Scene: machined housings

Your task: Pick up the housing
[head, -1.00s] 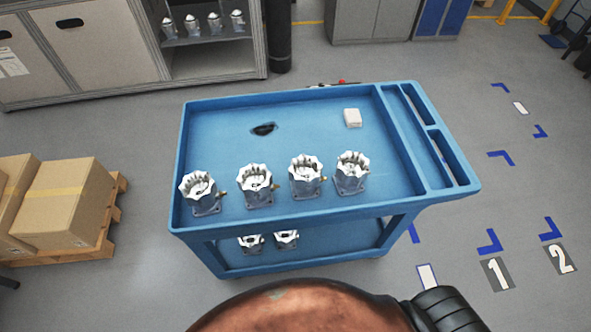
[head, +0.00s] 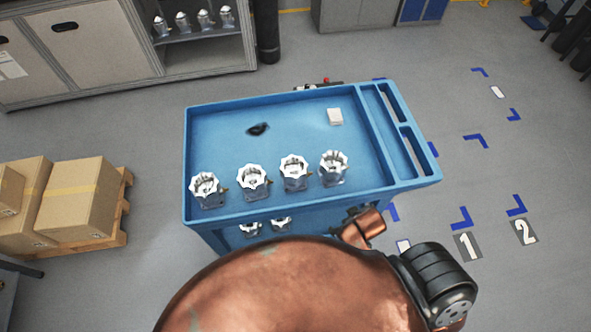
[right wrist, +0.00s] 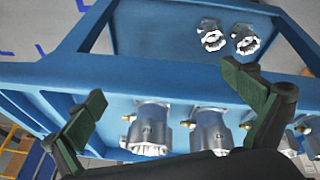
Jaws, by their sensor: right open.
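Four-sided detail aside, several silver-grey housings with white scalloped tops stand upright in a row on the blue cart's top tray. In the head view they run from the leftmost housing (head: 207,190) to the rightmost housing (head: 333,168). In the right wrist view the row appears upside down, with one housing (right wrist: 153,128) near the middle and another (right wrist: 210,130) beside it. My right gripper (right wrist: 170,100) is open, its green fingers wide apart, empty, near the cart's front side. In the head view my arm hides most of it. My left gripper is not in view.
The blue cart (head: 225,213) has a raised rim and a lower shelf with more housings (head: 281,223). Boxes (head: 75,198) on a pallet stand at left. Shelving is behind.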

